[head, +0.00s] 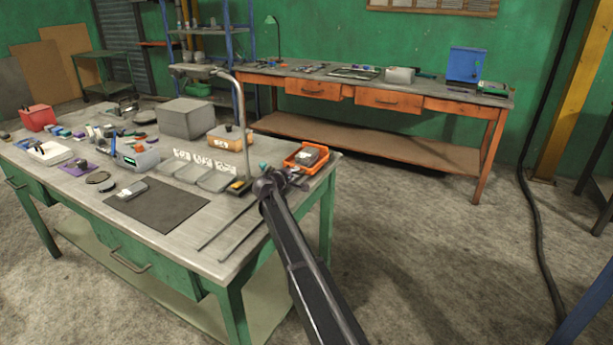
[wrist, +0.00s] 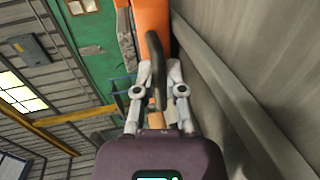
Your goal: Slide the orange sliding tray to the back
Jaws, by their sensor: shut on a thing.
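The orange sliding tray (head: 294,159) is at the far right end of the near workbench, with a dark grey block lying in it. It also shows in the wrist view (wrist: 152,20), with a black handle (wrist: 156,72) on its near side. My gripper (head: 292,179) is at the near side of the tray. In the wrist view my gripper (wrist: 158,74) has its two fingers on either side of the handle, closed on it. My arm hides part of the tray's near side in the head view.
Two thin dark rails (head: 228,227) run along the bench from the near edge toward the tray. A curved metal post (head: 243,125) stands left of the tray, near an orange box (head: 230,137). Grey bins (head: 196,172) and a dark mat (head: 157,206) lie further left.

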